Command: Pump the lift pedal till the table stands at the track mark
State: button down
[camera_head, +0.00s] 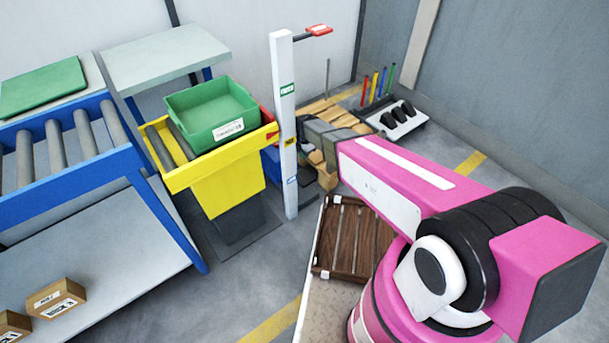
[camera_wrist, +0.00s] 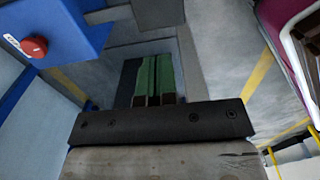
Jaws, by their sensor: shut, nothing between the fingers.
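The lift table is a yellow frame (camera_head: 222,163) on a yellow body, standing over a dark base plate beside a white post (camera_head: 284,130). A green tote (camera_head: 211,112) sits on it. The post carries small green, yellow and blue marks; a red tip on the table's edge is close to the yellow one. My gripper (camera_wrist: 157,62) shows in the wrist view with its fingers together and empty, pointing toward the floor. In the head view its end is hidden behind the post. I cannot clearly identify the pedal; a dark ribbed block (camera_wrist: 158,12) lies beyond the fingers.
A blue roller conveyor (camera_head: 62,150) stands at left above a shelf with boxes (camera_head: 56,298). A blue housing (camera_wrist: 60,25) with a red button (camera_wrist: 34,46) is near my fingers. A brown slatted pallet (camera_head: 352,238) lies before my arm. Coloured rods (camera_head: 378,83) stand at the back.

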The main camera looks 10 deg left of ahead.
aim_at(305, 177)
notch_tip(305, 177, down, 14)
jog(key=shift+f, duration=0.1)
dwell(0.7)
